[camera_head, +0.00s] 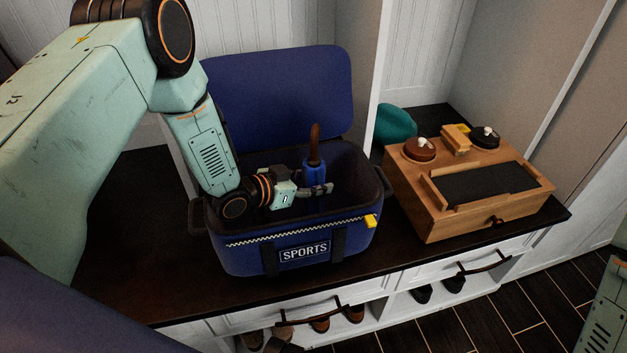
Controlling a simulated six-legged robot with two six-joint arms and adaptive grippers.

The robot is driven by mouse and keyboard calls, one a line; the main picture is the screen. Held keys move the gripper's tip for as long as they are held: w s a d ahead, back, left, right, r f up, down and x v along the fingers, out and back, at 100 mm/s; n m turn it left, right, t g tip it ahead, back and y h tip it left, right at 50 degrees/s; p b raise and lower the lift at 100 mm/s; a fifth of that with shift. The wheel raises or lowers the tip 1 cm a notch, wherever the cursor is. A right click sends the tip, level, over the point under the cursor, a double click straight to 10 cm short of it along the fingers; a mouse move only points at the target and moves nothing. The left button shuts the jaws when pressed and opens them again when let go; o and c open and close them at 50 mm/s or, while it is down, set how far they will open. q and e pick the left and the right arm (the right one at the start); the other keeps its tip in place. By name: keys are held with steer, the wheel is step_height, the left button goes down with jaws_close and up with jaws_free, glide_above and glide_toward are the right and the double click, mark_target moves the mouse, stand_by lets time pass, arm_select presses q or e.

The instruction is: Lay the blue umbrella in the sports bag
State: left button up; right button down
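The blue sports bag (232,256) stands open on the dark bench top, with its lid (280,92) raised at the back and a SPORTS label on its front. The blue umbrella (315,173) is upright, its brown curved handle up above the rim and its lower part inside the bag, out of sight. My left gripper (318,190) reaches into the bag's opening from the left, and its fingers close across the umbrella below the handle. The far finger is hidden. My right gripper is out of view; only part of that arm shows at the lower right.
A wooden valet box (433,217) with a dark tray, two round knobs and a yellow block stands right of the bag. A teal rounded object (396,122) sits behind it. The bench (150,286) has bare room left of the bag. Shoes fill cubbies below.

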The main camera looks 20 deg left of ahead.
mark_target(304, 180)
arm_select(q)
steer(key=o, duration=0.4)
steer(key=shift+w, duration=0.1)
steer(key=shift+r, duration=0.1)
steer(key=shift+a+r+p, duration=0.1)
steer(key=shift+r+p, duration=0.1)
steer(key=shift+p, duration=0.1)
steer(key=p+v, duration=0.2)
steer(key=v, duration=0.4)
steer(key=shift+s+a+r+p, duration=0.15)
steer(key=shift+s+a+p, duration=0.15)
steer(key=shift+s, duration=0.25)
